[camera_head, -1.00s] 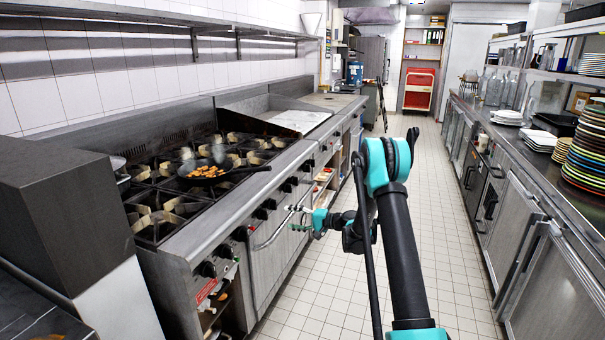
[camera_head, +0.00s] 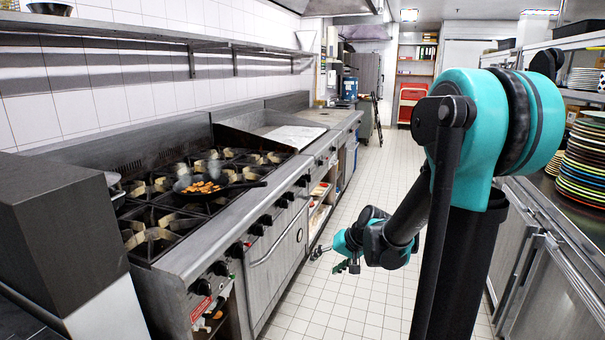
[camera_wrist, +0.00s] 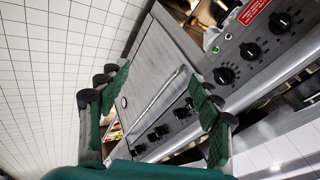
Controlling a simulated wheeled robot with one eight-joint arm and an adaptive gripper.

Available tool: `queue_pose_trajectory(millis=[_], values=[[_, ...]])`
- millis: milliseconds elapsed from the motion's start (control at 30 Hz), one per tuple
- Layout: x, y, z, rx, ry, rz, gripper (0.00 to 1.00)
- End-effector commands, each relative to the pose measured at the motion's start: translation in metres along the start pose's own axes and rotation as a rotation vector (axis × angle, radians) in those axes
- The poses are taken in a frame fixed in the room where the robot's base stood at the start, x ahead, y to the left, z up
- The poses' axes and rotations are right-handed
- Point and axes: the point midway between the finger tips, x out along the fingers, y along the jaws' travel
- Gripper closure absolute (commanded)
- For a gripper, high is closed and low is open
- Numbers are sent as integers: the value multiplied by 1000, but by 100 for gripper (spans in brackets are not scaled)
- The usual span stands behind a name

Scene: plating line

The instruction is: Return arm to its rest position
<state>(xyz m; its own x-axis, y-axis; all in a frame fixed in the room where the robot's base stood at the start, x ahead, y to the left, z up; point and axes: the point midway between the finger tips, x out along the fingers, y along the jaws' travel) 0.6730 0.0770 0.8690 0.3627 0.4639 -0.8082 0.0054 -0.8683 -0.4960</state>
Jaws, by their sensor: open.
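My gripper (camera_head: 333,258) hangs over the tiled aisle in the head view, to the right of the stove front and apart from it. My arm rises large on the right of that view, with its teal joint near the camera. In the wrist view my gripper (camera_wrist: 160,105) has its two green-padded fingers spread apart with nothing between them. The stove front with its knobs shows beyond the fingers. A dark pan (camera_head: 216,190) with orange-brown food sits on the stove top, well away from my gripper.
The stove (camera_head: 272,228) lines the left, with an oven handle along its front. A steel counter (camera_head: 560,205) with stacked plates (camera_head: 583,165) runs along the right, partly hidden by my arm. The tiled aisle floor (camera_head: 345,310) between them is clear. A red bin (camera_head: 411,100) stands at the far end.

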Motion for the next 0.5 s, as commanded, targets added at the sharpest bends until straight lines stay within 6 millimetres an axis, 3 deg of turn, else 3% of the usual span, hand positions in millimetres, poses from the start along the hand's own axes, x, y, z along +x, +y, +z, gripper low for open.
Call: queue_pose_trajectory(millis=[300,500], values=[[-56,63,94,-101,0,269,36],[-79,101,141,-153,-1,410,36]])
